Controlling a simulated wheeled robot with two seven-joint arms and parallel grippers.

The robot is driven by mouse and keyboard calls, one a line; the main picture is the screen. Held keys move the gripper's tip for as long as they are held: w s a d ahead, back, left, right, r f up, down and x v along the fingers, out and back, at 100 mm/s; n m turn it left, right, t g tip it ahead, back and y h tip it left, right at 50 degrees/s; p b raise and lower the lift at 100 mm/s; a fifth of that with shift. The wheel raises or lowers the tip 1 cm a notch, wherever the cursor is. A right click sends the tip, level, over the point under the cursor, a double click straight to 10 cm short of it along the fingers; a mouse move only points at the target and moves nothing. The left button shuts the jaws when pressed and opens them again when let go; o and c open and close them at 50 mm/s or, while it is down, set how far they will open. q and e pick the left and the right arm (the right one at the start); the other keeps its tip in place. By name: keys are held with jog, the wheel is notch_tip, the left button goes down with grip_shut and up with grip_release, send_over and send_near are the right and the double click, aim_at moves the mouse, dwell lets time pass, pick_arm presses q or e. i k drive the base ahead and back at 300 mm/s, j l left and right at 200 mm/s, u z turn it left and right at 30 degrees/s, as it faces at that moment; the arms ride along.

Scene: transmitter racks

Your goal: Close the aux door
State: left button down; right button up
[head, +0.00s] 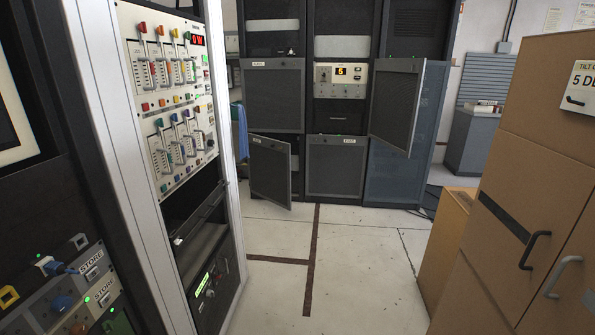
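Two dark mesh doors hang open on the rack bank at the back in the head view. The lower-left door (270,170) is swung out toward me at floor level, with a small white label near its top. The upper-right door (397,105) is swung out at mid height. The labels are too small to read, so I cannot tell which is the aux door. Neither of my grippers shows in this view.
A near rack (175,100) with coloured levers stands at left. Brown cabinets (540,170) with handles stand at right, with a lower brown box (445,240) beside them. Clear pale floor (350,260) with dark strips lies between. A shut mesh panel (336,167) sits low in the middle.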

aim_at(269, 166)
jog(key=i+u, duration=0.15)
jog(key=i, duration=2.9)
